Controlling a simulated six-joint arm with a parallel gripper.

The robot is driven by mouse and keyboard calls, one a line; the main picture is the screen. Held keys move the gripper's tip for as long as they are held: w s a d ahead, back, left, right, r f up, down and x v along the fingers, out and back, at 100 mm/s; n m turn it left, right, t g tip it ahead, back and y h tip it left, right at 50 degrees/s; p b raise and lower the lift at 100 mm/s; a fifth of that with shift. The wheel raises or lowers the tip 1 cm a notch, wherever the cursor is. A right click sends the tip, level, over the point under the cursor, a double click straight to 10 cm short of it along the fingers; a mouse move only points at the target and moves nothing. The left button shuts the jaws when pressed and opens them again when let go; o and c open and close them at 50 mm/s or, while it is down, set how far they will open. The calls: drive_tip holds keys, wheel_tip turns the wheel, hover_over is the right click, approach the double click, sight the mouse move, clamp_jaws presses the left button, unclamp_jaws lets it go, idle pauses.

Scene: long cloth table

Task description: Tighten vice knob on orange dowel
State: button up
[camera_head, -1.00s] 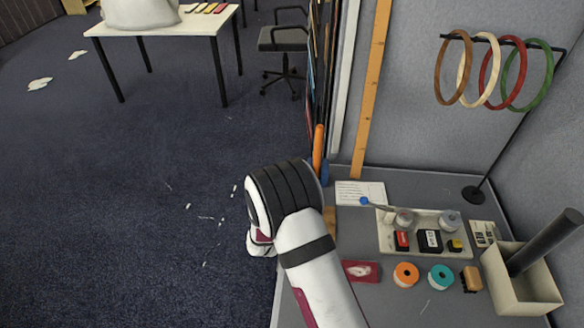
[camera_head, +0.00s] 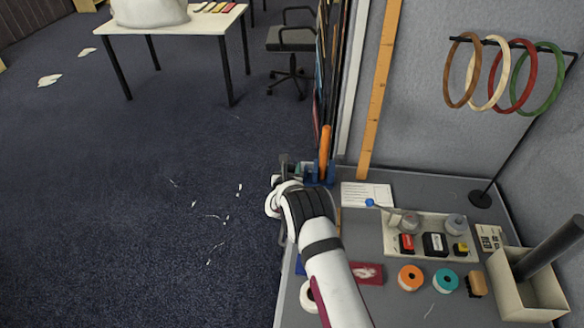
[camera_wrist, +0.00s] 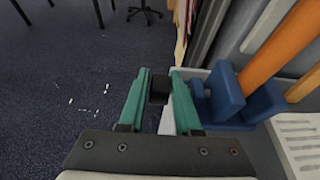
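The orange dowel (camera_wrist: 285,45) slants up from the blue vice (camera_wrist: 226,95) on the right of the wrist view. In the head view the dowel (camera_head: 324,146) stands at the table's left back edge, with the vice (camera_head: 321,176) at its foot. The black vice knob (camera_wrist: 159,89) sits at the vice's left side. My gripper (camera_wrist: 159,84) has its two teal fingers on either side of the knob, close to it. I cannot tell whether both fingers touch it. My arm partly hides this area in the head view.
A white tray (camera_head: 392,248) with small boxes, tape rolls and a grey bin (camera_head: 497,270) stand on the right of the table. A paper card (camera_head: 366,194) lies near the vice. Left of the table is open floor. Panels stand behind.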

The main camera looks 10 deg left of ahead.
clamp_jaws()
drive_tip(key=shift+t, duration=0.9)
drive_tip(key=shift+o, duration=1)
unclamp_jaws()
